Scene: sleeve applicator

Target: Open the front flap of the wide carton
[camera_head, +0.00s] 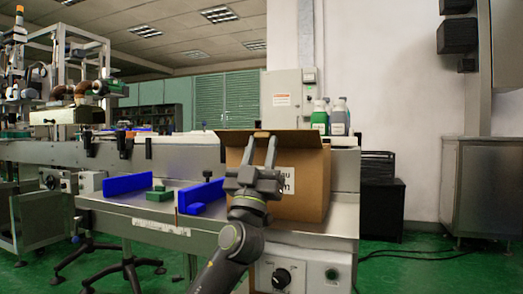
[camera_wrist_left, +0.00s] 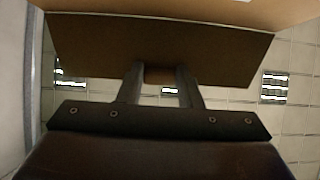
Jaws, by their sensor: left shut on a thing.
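The wide carton (camera_head: 312,185) is a brown box with a white printed label, standing on the metal bench. Its front flap (camera_head: 228,137) sticks out from the top front edge, roughly level, its underside dark. My left gripper (camera_head: 264,141) is in front of the carton, shut on the flap near its middle. In the left wrist view the two fingers stand either side of a small tab (camera_wrist_left: 160,75) on the dark flap (camera_wrist_left: 85,50). The fingers and wrist hide part of the carton's front and label. My right gripper is not in view.
Blue guides (camera_head: 125,188) and a green block (camera_head: 159,194) lie on the bench left of the carton. Several bottles (camera_head: 339,118) stand behind it. A control panel with a dark knob (camera_head: 282,278) is below the bench edge. A black cabinet (camera_head: 382,205) stands at right.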

